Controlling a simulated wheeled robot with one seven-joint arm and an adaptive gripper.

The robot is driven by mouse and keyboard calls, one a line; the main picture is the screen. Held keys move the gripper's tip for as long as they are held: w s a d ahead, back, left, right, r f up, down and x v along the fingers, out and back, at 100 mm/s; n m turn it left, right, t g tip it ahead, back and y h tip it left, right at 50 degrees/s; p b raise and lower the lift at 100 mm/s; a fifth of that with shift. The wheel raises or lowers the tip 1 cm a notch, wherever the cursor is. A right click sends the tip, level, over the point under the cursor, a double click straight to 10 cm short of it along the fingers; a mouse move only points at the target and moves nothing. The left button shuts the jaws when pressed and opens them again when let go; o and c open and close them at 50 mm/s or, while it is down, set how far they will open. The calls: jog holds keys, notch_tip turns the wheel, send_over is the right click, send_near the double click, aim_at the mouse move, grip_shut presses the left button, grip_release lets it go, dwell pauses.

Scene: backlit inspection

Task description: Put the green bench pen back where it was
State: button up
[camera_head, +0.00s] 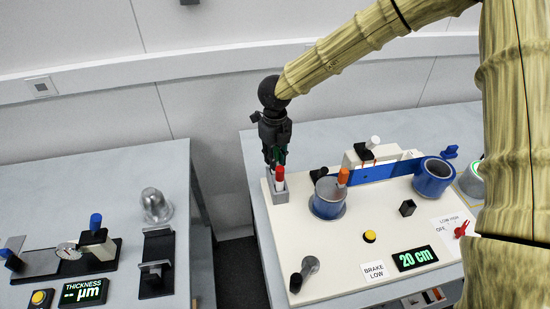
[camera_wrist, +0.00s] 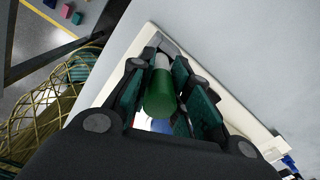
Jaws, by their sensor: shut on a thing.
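The green bench pen shows in the wrist view (camera_wrist: 160,98) as a green cylinder with a pale section, lying between my fingers. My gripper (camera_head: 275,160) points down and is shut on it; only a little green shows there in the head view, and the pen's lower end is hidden. A grey holder (camera_head: 276,198) stands at the left back corner of the cream panel, right below my gripper. A red pen (camera_head: 280,178) stands upright in this holder, close beside my fingertips. I cannot tell whether the green pen is inside the holder.
A left bench (camera_head: 110,185) holds gauges, across a gap.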

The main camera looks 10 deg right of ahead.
jog(key=shift+f, duration=0.55)
jog(key=o, duration=0.9)
jog(key=shift+c, duration=0.2)
jog(key=shift+r, duration=0.1)
notch_tip(320, 180, up, 12)
jog(key=b, duration=0.2)
jog(key=shift+b, duration=0.3)
